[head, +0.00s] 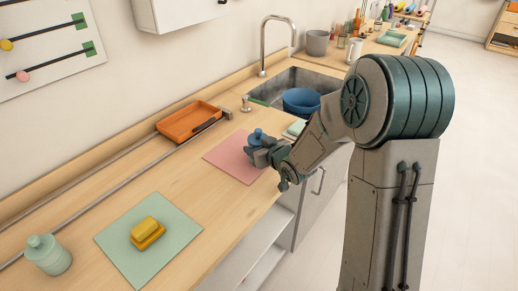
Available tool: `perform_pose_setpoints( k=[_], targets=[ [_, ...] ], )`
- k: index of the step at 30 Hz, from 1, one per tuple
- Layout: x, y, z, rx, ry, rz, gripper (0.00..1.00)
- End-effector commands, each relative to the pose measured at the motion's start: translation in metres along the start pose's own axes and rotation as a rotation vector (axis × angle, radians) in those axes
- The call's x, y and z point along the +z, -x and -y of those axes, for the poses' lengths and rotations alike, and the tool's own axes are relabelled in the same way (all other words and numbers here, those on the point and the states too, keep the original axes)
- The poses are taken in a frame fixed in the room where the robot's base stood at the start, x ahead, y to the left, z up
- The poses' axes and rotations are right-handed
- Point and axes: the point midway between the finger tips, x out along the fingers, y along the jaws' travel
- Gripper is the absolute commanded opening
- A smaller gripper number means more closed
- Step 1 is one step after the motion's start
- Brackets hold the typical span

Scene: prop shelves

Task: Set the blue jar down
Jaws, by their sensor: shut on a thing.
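My gripper (262,152) is shut on a small blue jar (257,135) at the far end of my arm. The jar's top shows above the fingers; its lower part is hidden behind them. Gripper and jar appear over the pink mat (225,158) on the wooden counter, near the mat's right side. I cannot tell whether the jar touches the mat.
An orange tray (185,127) lies behind the pink mat. To the right is a sink (284,86) with a blue basin (301,102). Nearer left, a green mat (117,232) bears a yellow object (147,233), and a green jar (48,256) stands beside it. Bare counter separates the mats.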

Motion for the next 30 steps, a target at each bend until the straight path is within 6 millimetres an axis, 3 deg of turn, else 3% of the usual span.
perform_pose_setpoints(
  k=[12, 13, 15, 27, 30],
  targets=[
    [0.007, -0.003, 0.0, 0.001, 0.0, -0.003, 0.0],
    [0.006, -0.003, 0.0, 0.001, 0.0, -0.002, 0.57],
    [0.006, -0.003, 0.0, 0.001, 0.0, -0.001, 0.73],
    [0.001, 0.0, 0.0, 0.0, 0.0, -0.001, 0.73],
    [0.002, 0.012, -0.001, 0.003, 0.001, -0.003, 0.73]
  ],
)
